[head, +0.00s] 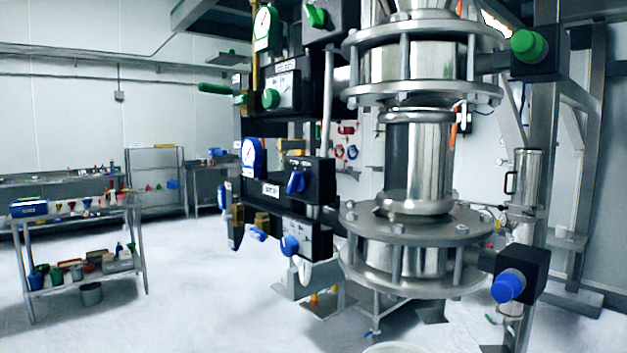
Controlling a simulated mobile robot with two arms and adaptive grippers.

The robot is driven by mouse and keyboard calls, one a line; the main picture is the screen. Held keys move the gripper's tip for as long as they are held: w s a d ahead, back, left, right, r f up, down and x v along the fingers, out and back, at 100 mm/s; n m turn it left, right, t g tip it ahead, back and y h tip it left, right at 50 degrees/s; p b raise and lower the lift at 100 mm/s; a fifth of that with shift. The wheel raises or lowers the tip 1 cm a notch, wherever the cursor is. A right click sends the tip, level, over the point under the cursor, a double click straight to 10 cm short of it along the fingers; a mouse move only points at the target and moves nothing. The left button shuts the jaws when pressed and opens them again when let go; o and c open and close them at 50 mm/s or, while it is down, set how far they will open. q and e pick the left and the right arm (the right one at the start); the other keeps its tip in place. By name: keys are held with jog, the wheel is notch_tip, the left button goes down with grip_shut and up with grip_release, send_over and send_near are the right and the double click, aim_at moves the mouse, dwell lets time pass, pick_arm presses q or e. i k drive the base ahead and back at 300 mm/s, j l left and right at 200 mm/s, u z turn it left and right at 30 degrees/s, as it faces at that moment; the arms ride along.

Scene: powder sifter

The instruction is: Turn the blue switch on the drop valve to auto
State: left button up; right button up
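The lower valve assembly with a wide steel flange (415,226) is in the middle of the head view. On its left a black box carries a blue rotary switch (295,182), whose handle looks close to upright. Below it, a light panel (317,240) carries a blue knob (290,246); its small lettering is unreadable. A blue-rimmed gauge (252,157) sits at the upper left of this group. A larger blue knob (508,287) is on a black box at the right. The switch's set position cannot be told. Neither of my grippers shows.
Above is a similar assembly with green controls: a knob (270,98), a switch (316,14) and a large knob (527,46). A steel frame post (540,170) stands right. A shelf cart (84,209) with containers is left. White floor between is open.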

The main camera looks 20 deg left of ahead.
aim_at(297, 182)
jog(key=i+j, duration=0.2)
jog(key=j, duration=0.15)
jog(key=i+j+z, duration=0.15)
jog(key=j, duration=0.2)
jog(key=i+j+z, duration=0.2)
jog(key=j+z, duration=0.15)
jog(key=j, duration=0.8)
jog(key=j+z, duration=0.35)
jog(key=j, duration=0.75)
jog(key=j+z, duration=0.35)
jog(key=j, duration=0.85)
